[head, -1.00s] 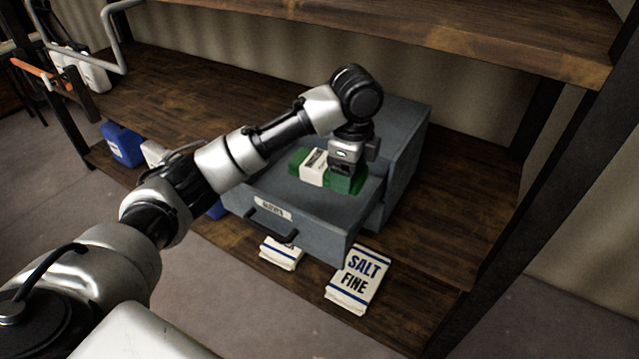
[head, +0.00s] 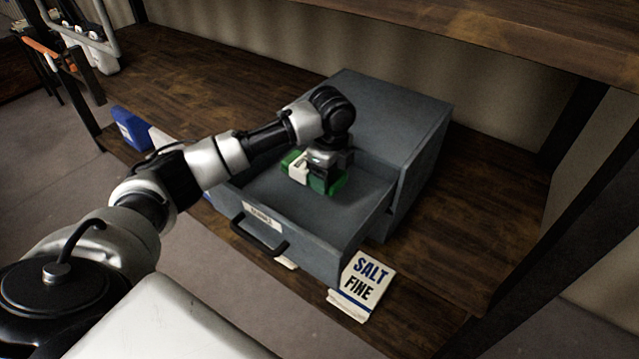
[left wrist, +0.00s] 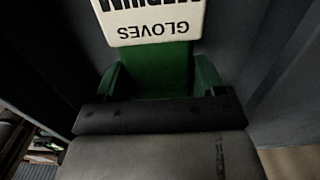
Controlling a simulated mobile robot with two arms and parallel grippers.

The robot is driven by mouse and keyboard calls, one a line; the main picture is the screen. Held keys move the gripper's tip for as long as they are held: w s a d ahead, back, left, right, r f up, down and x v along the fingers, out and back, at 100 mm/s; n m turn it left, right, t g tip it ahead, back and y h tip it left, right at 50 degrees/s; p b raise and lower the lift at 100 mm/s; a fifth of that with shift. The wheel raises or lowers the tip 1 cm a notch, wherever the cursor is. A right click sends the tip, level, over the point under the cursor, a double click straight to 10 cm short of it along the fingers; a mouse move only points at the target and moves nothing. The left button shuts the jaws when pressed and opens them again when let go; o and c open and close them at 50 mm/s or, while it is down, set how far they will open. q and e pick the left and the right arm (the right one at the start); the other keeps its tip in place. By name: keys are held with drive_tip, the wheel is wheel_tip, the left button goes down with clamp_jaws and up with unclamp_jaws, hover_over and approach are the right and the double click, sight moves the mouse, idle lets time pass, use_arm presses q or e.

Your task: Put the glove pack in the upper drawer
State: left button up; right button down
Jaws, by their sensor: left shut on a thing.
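The glove pack (head: 299,169) is green with a white band. My left gripper (head: 325,172) is shut on its right end and holds it inside the open drawer (head: 365,225), toward the back left. I cannot tell whether the pack touches the drawer floor. The left wrist view shows the green pack (left wrist: 155,82) between the fingers, its white label reading GLOVES. The drawer is pulled out of a grey cabinet (head: 385,105) and has a dark handle and a white label. Any lower drawer is hidden. My right gripper is not in view.
The cabinet stands on a wooden shelf (head: 480,215). A white SALT FINE bag (head: 366,280) lies by the drawer's front right corner. A blue container (head: 129,128) stands at the left. An upper shelf (head: 480,30) hangs above. The drawer's right part is clear.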

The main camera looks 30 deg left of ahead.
sight(320, 198)
use_arm(q)
drive_tip(key=shift+a+f, duration=0.4)
drive_tip(key=shift+a, duration=0.4)
drive_tip(key=shift+a+f, duration=0.4)
drive_tip(key=shift+f, duration=0.05)
wheel_tip(320, 198, down, 3)
drive_tip(key=shift+f+p, duration=0.1)
drive_tip(key=shift+p, duration=0.55)
drive_tip(key=shift+f, duration=0.3)
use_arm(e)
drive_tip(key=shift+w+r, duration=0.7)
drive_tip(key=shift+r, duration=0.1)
use_arm(q)
drive_tip(key=shift+f, duration=0.1)
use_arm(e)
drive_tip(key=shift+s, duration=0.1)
use_arm(q)
drive_tip(key=o, duration=0.9)
drive_tip(key=shift+o, duration=0.2)
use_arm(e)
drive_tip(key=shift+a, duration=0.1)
